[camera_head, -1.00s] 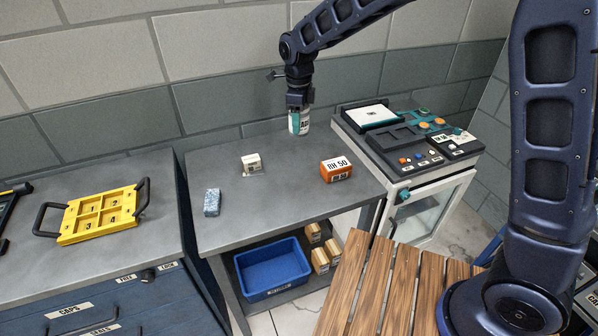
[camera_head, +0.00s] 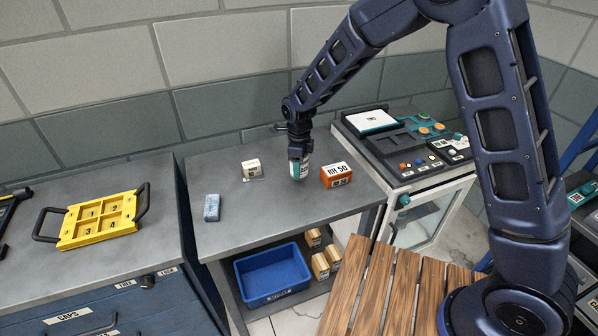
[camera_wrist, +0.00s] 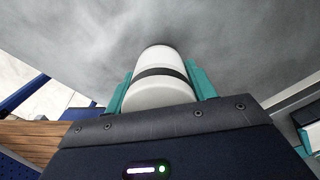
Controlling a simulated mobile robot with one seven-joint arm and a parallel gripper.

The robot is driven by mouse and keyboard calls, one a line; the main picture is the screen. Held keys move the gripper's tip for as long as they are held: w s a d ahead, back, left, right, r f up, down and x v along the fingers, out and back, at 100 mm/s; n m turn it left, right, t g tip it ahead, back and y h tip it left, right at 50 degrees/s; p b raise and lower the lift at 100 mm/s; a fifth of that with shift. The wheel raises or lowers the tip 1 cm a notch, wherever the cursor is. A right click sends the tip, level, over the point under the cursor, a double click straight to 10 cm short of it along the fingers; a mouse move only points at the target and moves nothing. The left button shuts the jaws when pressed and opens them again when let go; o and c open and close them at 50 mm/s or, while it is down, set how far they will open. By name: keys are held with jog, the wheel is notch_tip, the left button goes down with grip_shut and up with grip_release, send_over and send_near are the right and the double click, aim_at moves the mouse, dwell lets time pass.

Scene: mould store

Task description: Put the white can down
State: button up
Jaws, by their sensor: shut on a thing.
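The white can (camera_head: 300,171) is in my gripper (camera_head: 299,165), above or at the grey bench top (camera_head: 235,225), just left of the orange box. In the head view the gripper hides much of the can. In the wrist view the white can (camera_wrist: 158,82) with a dark band sits between the two teal fingers of my gripper (camera_wrist: 160,88), which touch it on both sides. Whether the can's base touches the bench I cannot tell.
An orange RH 50 box (camera_head: 336,175) stands close right of the can. A control-panel machine (camera_head: 410,145) adjoins at right. The front middle of the bench is clear.

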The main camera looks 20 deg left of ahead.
jog(key=shift+f, duration=1.55)
jog(key=shift+f, duration=0.1)
jog(key=o, duration=1.3)
notch_tip(320, 180, up, 12)
jog(key=shift+r, duration=0.1)
jog(key=shift+d, duration=0.1)
